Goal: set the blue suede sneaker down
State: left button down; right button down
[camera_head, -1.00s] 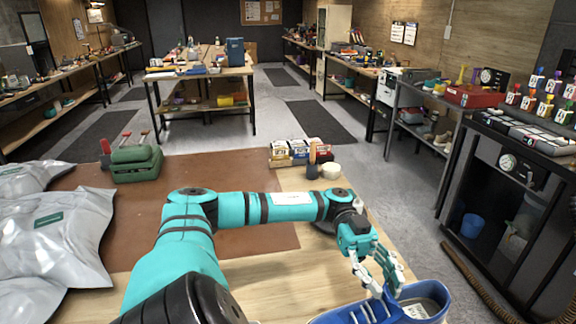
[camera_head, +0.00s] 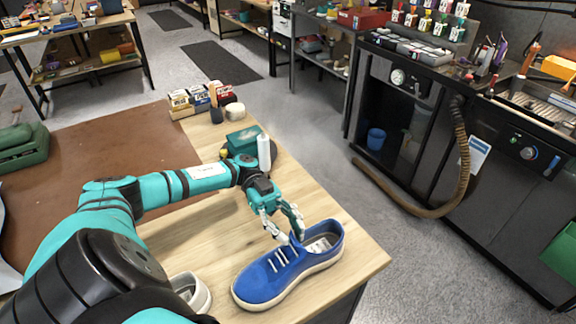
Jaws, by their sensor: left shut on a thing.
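The blue suede sneaker (camera_head: 268,278) has white laces and a pale sole. It is at the right end of the wooden workbench (camera_head: 346,244), toe pointing to the lower left. My left gripper (camera_head: 290,236) is at the sneaker's tongue and collar, shut on it from above. The sole appears at or very close to the bench top; I cannot tell whether it bears its weight there. My right gripper is not in view.
A white shoe (camera_head: 190,290) lies left of the sneaker, partly hidden by my arm. A teal box (camera_head: 243,141) and a white bottle (camera_head: 264,152) stand behind my wrist. The bench's right edge is close to the sneaker's heel. A brown mat (camera_head: 100,165) covers the left.

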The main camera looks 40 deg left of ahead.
pick_arm(q)
jog(key=c, duration=1.1)
grip_release()
jog(key=shift+f, duration=0.1)
jog(key=shift+w+a+b, duration=0.1)
jog(key=shift+a+b, duration=0.2)
jog(key=b+v, duration=0.3)
jog(key=v, duration=0.4)
